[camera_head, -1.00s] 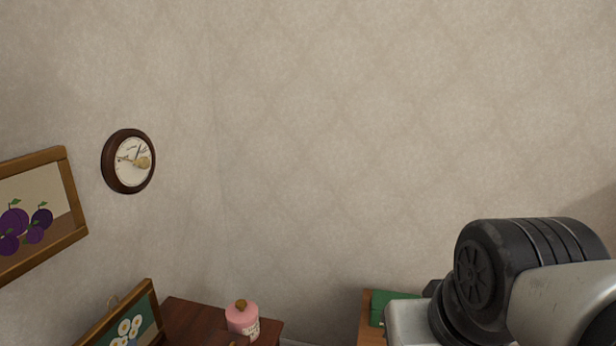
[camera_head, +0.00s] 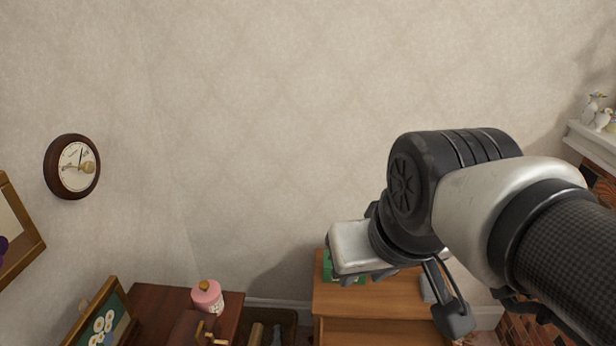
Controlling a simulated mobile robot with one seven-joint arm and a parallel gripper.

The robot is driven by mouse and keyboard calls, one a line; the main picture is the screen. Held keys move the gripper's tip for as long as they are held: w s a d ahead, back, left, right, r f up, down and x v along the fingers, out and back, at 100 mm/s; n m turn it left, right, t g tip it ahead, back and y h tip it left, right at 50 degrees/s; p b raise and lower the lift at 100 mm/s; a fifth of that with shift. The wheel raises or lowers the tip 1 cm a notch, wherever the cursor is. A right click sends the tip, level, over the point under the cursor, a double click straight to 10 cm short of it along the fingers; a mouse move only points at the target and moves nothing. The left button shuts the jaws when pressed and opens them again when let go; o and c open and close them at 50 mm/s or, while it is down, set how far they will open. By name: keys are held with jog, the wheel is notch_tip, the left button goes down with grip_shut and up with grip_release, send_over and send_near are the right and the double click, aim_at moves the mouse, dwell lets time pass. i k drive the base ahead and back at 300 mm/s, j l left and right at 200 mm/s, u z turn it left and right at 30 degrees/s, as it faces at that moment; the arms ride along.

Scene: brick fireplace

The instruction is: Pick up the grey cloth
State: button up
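I cannot make out the grey cloth for certain in the head view. A small grey patch beside my gripper, above the wooden cabinet (camera_head: 345,300), could be cloth or part of the gripper; I cannot tell which. My arm comes in from the right. My gripper (camera_head: 453,316) shows only in part, pointing down in front of the cabinet's right side. Its fingertips are not clear, and I cannot see whether it is open, shut or holding anything. My arm hides part of the cabinet top.
A green object (camera_head: 345,272) is on the cabinet, partly hidden by my wrist. A dark red-brown cabinet (camera_head: 155,305) at lower left bears a pink jar (camera_head: 207,297) and a framed flower picture (camera_head: 102,325). A clock (camera_head: 73,167) hangs left. A white mantel (camera_head: 595,138) with bird figurines (camera_head: 598,112) is right.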

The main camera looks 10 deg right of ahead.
aim_at(429, 298)
jog(key=k+z, duration=0.15)
jog(key=z, duration=0.8)
jog(key=i+l+u, duration=0.15)
jog(key=l, duration=0.2)
jog(key=i+l+u, duration=0.2)
jog(key=l, duration=0.2)
jog(key=i+l+u, duration=0.15)
jog(key=l, duration=0.25)
jog(key=l+u, duration=0.2)
jog(key=l, duration=0.2)
jog(key=i+l+u, duration=0.15)
jog(key=l, duration=0.3)
